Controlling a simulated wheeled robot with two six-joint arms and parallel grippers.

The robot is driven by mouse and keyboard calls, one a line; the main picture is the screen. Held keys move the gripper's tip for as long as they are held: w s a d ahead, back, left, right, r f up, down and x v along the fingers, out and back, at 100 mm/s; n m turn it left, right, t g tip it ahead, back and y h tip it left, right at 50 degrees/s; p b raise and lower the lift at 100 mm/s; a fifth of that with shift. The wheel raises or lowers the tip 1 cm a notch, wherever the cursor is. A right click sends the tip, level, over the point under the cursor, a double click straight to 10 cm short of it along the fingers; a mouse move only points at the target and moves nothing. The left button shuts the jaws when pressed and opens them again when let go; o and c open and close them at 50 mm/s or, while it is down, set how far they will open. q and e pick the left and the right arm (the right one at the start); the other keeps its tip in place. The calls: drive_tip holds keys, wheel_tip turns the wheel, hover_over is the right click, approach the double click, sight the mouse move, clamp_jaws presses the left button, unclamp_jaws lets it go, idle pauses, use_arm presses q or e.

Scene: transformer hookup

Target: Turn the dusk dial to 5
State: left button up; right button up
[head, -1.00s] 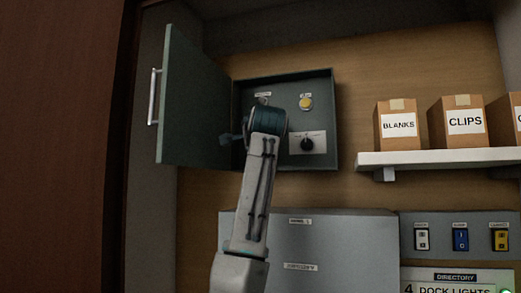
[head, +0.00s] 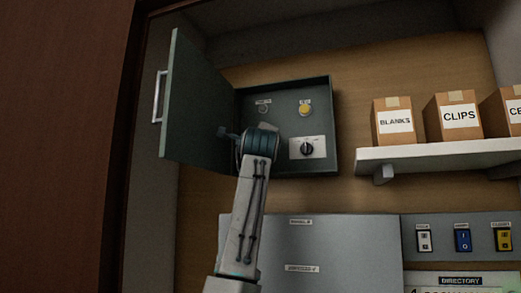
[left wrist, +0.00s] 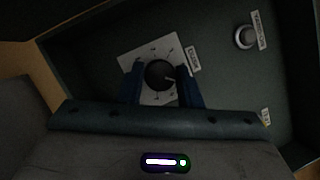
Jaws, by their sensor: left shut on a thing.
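In the left wrist view a dark round dial (left wrist: 157,72) with a pale pointer line sits on a white plate (left wrist: 130,62) with marks around it. Its label (left wrist: 193,59) is too blurred to read surely. My left gripper (left wrist: 160,76) is shut on this dial, a blue finger on each side. In the head view my wrist hides that dial and my fingertips; only a pale corner, likely its plate, shows. A second black dial (head: 307,148) on a white plate is uncovered at the lower right of the open box (head: 333,120). My right gripper is not in view.
The box door (head: 195,105) stands open on the left. A grey knob (head: 264,108) and a yellow button (head: 305,108) sit high in the box. A shelf (head: 440,155) with cartons is to the right. A grey panel (head: 310,250) and switches (head: 462,238) lie below.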

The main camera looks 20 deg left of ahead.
use_arm(q)
drive_tip(key=shift+w+f, duration=0.1)
drive_tip(key=shift+f, duration=0.05)
drive_tip(key=o, duration=1)
drive_tip(key=shift+d, duration=0.1)
drive_tip(key=shift+c, duration=0.2)
drive_tip(key=b+v, duration=0.5)
drive_tip(key=v, duration=0.6)
drive_tip(key=shift+b, duration=0.35)
